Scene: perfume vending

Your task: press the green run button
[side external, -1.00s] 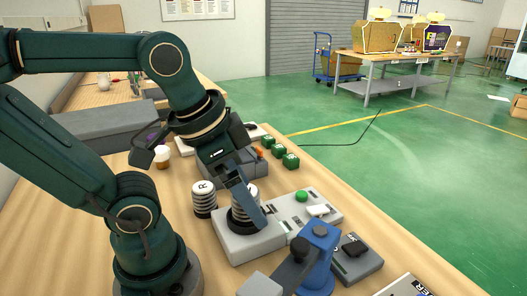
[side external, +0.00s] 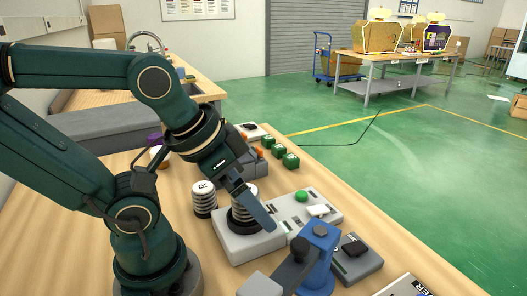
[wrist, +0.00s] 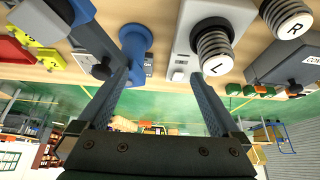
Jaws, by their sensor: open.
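My gripper (side external: 268,222) hangs over the near part of the box, in front of the black-and-white banded cylinder there, short of the button. In the wrist view my gripper (wrist: 160,78) has its two fingers wide apart with nothing between them. The cylinder marked L (wrist: 214,48) stands beside the right-hand finger there. I cannot make out the green button in the wrist view.
A cylinder marked R (side external: 204,200) stands left of the box. A blue post-like device (side external: 319,255) stands close in front, and a dark grey switch box (side external: 356,259) is to its right. Several green cubes (side external: 279,151) sit behind.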

